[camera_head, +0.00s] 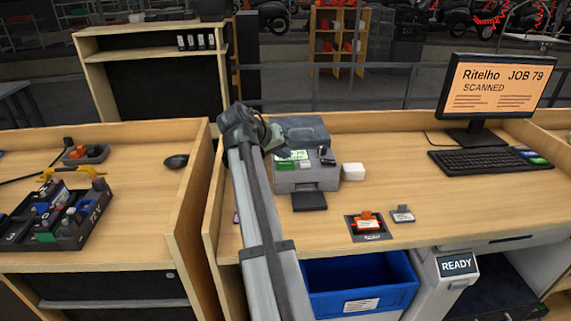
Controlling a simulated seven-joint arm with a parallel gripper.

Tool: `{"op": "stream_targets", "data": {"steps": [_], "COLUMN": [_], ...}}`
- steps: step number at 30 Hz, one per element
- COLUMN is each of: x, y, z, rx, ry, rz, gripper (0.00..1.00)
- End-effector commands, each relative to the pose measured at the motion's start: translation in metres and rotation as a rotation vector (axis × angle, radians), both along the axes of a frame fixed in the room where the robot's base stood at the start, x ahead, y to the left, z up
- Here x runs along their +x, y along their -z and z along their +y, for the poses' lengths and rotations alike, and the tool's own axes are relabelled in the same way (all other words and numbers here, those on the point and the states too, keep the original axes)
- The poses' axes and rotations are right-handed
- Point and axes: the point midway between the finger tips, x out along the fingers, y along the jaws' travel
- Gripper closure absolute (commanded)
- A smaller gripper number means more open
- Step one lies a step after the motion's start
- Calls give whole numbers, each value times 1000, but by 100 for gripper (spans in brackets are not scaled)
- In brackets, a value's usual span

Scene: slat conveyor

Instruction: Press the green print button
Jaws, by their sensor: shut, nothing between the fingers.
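A grey label printer (309,181) stands on the wooden bench, with a small lit green area (298,155) on its upper front face. I cannot tell the print button apart from this green patch at this size. My arm rises from the bottom of the view to the printer, and my gripper (275,142) is at the printer's upper left front, close to the green area. The gripper is shut and holds nothing. It hides part of the printer's left side, and I cannot tell whether it touches the printer.
A black tray (309,201) juts out in front of the printer, and a white block (354,171) sits to its right. An orange item (367,219) lies in a dark recess beside a small grey tagged item (402,213). A monitor (497,88) and keyboard (489,162) stand at right. A blue bin (362,280) is below.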

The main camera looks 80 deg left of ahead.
Motion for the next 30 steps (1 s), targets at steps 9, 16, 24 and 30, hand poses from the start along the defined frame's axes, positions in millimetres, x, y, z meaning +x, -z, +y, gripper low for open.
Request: {"op": "stream_targets", "data": {"steps": [9, 16, 24, 30], "x": [0, 0, 0, 0], "y": [0, 4, 9, 9], "z": [0, 0, 0, 0], "rx": [0, -1, 0, 0], "ry": [0, 1, 0, 0], "rz": [0, 0, 0, 0], "gripper": [100, 100, 100, 100]}}
